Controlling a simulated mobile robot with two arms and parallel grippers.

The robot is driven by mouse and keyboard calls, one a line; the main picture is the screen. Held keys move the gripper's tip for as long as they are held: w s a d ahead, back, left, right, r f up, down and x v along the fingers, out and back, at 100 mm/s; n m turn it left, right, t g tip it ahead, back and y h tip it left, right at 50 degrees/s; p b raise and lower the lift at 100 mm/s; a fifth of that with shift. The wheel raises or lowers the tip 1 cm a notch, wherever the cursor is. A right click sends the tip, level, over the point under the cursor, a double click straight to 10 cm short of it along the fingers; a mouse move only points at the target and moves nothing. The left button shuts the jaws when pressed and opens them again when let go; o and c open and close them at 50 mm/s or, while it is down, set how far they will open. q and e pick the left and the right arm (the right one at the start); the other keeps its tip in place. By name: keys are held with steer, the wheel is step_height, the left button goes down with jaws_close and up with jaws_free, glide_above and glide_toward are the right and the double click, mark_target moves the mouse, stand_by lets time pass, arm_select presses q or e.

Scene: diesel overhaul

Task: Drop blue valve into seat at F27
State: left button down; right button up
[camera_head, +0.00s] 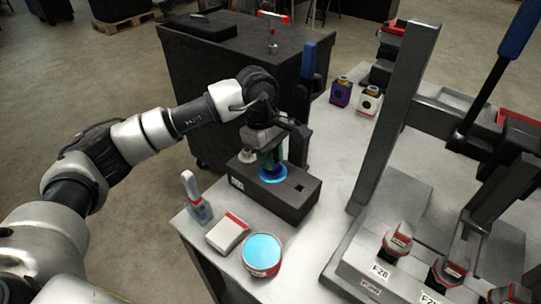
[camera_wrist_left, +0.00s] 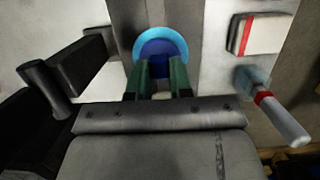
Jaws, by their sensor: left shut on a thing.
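My left gripper (camera_head: 271,158) is over the dark grey block (camera_head: 298,201) at the table's near left, fingers pointing down. The blue valve (camera_wrist_left: 161,48) shows as a round blue disc with a lighter rim between and beyond the green fingertips (camera_wrist_left: 160,80) in the left wrist view. In the head view the valve's bright blue edge (camera_head: 273,176) shows below the fingers, close to the block's top. The gripper is shut on the valve. I cannot tell whether the valve touches the block. Its stem and any seat under it are hidden. My right gripper is not in view.
A square hole (camera_head: 299,187) is in the block's top. A grey fixture (camera_head: 405,190) with red-topped parts and labels fills the right. A black cabinet (camera_head: 235,75) stands behind.

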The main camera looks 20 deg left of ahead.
arm_select(q)
steer(key=shift+f, duration=0.1)
steer(key=shift+f+b, duration=0.15)
steer(key=shift+b, duration=0.35)
steer(key=c, duration=0.9)
jaws_free()
steer(key=shift+c, duration=0.2)
steer(key=shift+o, duration=0.5)
steer(key=o, duration=0.3)
